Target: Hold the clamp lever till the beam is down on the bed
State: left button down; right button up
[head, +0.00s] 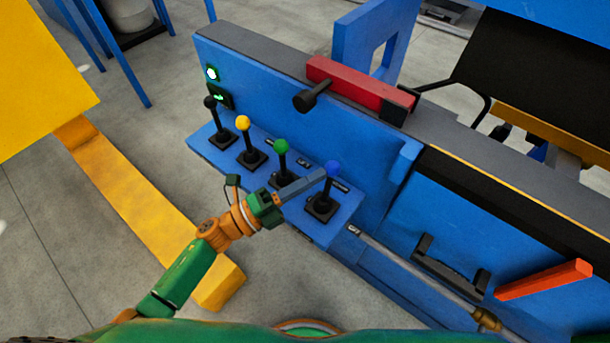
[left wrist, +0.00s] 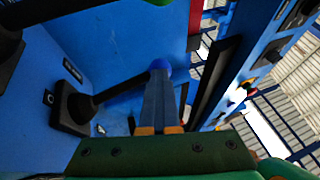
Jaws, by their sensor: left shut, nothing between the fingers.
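Several levers stand in a row on a blue shelf of the machine. They have a black knob (head: 210,102), a yellow knob (head: 243,122), a green knob (head: 282,145) and a blue knob (head: 333,167). My left gripper (head: 321,175) is shut and empty, with its fingertips at the blue knob. In the left wrist view the blue knob (left wrist: 160,65) shows just past the shut fingertips (left wrist: 158,78). The lever leans there; I cannot tell whether the tips press on it. Labels are too small to read. I cannot tell which part is the beam or bed.
A red block with a black handle (head: 357,88) sits on the machine's top edge. A black panel (head: 525,75) is at the upper right, an orange bar (head: 543,279) at the lower right. Yellow structure (head: 140,195) stands at left. Grey floor (head: 60,230) is open.

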jog(key=shift+s+f, duration=0.15)
jog(key=shift+s, duration=0.2)
jog(key=shift+w+d, duration=0.35)
jog(key=shift+d, duration=0.05)
jog(key=shift+a, duration=0.25)
dwell(0.3)
jog(key=shift+s, duration=0.15)
dwell(0.3)
dwell(0.8)
